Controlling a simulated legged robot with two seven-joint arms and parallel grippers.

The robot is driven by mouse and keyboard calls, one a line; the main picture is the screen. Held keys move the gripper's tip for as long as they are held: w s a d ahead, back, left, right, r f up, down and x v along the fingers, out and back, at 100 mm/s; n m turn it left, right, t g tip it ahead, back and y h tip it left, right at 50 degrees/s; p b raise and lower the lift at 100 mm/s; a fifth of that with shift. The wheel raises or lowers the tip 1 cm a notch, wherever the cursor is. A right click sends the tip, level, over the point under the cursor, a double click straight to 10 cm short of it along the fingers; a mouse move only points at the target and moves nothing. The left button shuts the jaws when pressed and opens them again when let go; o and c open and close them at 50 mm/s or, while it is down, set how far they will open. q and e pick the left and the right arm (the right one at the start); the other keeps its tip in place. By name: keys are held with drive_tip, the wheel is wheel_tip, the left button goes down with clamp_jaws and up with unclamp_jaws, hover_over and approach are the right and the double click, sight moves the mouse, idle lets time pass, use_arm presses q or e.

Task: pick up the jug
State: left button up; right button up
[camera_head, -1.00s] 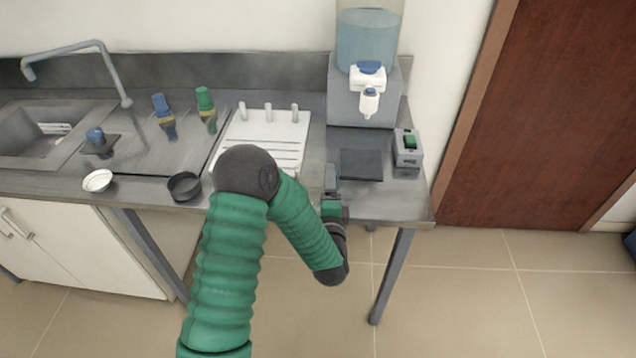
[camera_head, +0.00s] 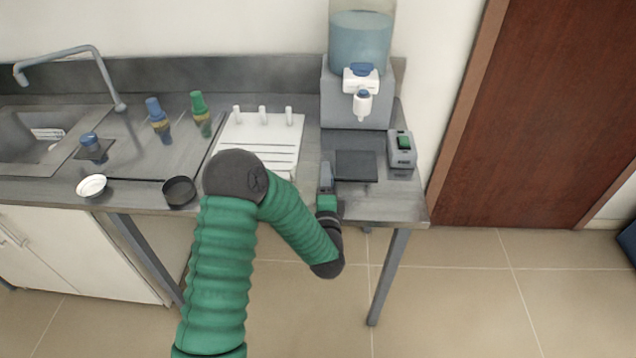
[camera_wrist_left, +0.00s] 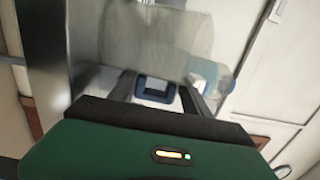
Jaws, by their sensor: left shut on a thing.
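The jug (camera_wrist_left: 155,40) is a clear, see-through vessel in the left wrist view, just beyond my left gripper (camera_wrist_left: 158,92). A dark blue part, which looks like its handle, sits between the two fingers, and the gripper is shut on it. In the head view my left gripper (camera_head: 326,178) is at the front edge of the bench, left of the dark square plate. The jug is too faint there to make out clearly, and my forearm covers part of that area. My right gripper is in neither view.
A water dispenser (camera_head: 357,95) stands behind the dark square plate (camera_head: 356,166). A grey box with a green switch (camera_head: 402,149) is at the right.

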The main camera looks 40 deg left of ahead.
use_arm(q)
drive_tip(key=shift+s+f, duration=0.15)
drive_tip(key=shift+f, duration=0.2)
